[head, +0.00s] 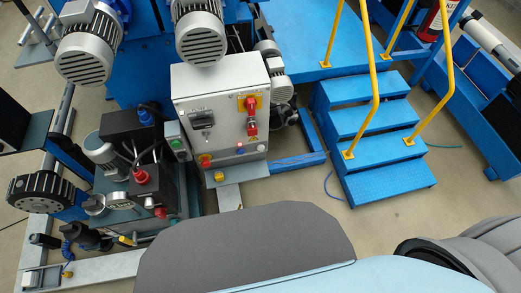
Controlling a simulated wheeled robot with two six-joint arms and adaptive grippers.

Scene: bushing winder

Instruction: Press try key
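A light grey control cabinet (222,90) stands left of the middle in the head view. Its front carries a dark panel instrument (201,121), a red-on-yellow switch (250,104) and another red switch (251,130) below it. Lower down are a blue button (240,150), a pale button (261,147) and a red knob on yellow (205,160). A small grey box with a green button (177,144) sits to the cabinet's left. No readable label shows which of these is the try key. Neither of my grippers is in view.
Blue steps (370,120) with a yellow handrail (371,75) stand to the right. A pump unit (130,165) with hoses is on the left, and grey motors (88,52) are above. Bare floor (300,190) lies between cabinet and steps.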

